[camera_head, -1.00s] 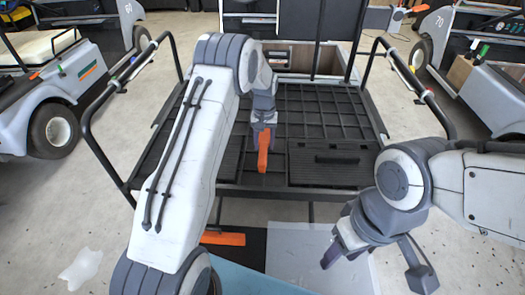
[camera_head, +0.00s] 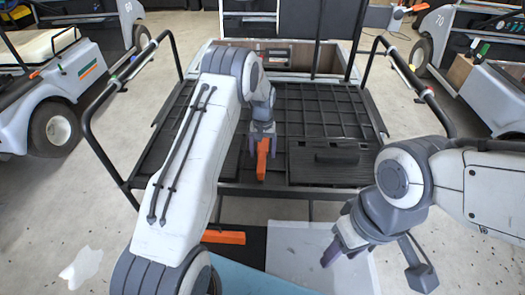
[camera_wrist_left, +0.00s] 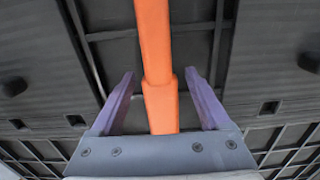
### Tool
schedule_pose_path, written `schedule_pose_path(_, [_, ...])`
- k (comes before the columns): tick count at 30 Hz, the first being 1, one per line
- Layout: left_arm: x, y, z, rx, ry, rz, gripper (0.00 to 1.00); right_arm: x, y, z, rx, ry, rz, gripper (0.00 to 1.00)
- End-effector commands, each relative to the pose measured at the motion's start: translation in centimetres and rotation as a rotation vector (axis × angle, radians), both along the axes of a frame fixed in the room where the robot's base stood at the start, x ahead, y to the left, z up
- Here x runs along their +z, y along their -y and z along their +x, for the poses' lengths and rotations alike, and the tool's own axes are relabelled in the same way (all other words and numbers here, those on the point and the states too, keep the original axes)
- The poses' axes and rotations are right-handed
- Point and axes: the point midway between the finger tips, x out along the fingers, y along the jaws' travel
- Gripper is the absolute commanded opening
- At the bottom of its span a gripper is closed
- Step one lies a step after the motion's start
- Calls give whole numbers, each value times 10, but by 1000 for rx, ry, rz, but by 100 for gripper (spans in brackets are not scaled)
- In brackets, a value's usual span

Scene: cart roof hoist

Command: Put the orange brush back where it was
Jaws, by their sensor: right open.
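The orange brush (camera_head: 262,162) is at the front part of the cart's black grid bed (camera_head: 315,120), left of a black case-like panel. My left gripper (camera_head: 263,150) is over it with fingers spread. In the left wrist view, the orange brush (camera_wrist_left: 156,50) runs between the two purple fingers of my left gripper (camera_wrist_left: 160,85), with a gap on each side. I cannot tell whether the brush rests fully on the bed. My right gripper (camera_head: 340,252) is open and empty, low in front of the cart at the right.
The black case-like panel (camera_head: 328,165) lies right of the brush. Black side rails (camera_head: 95,125) flank the bed. An orange block (camera_head: 223,237) lies low in front of the cart, beside a grey panel (camera_head: 300,245). Other carts (camera_head: 65,95) stand left and right.

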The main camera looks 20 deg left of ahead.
Motion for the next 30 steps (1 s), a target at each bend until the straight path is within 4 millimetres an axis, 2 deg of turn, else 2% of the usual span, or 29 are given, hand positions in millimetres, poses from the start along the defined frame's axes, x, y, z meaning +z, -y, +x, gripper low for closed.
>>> schedule_pose_path(6, [1, 0, 0, 0, 0, 0, 80, 0, 0, 0, 0, 0, 0, 50])
schedule_pose_path(11, [14, 0, 1, 0, 2, 1, 80, 1, 0, 0, 0, 0, 0, 50])
schedule_pose_path(22, [91, -1, 3, 0, 4, 0, 80, -1, 0, 0, 0, 0, 0, 50])
schedule_pose_path(27, [114, -1, 4, 0, 2, 1, 80, -1, 0, 0, 0, 0, 0, 50])
schedule_pose_path(30, [121, -1, 3, 0, 0, 0, 80, 0, 0, 0, 0, 0, 0, 50])
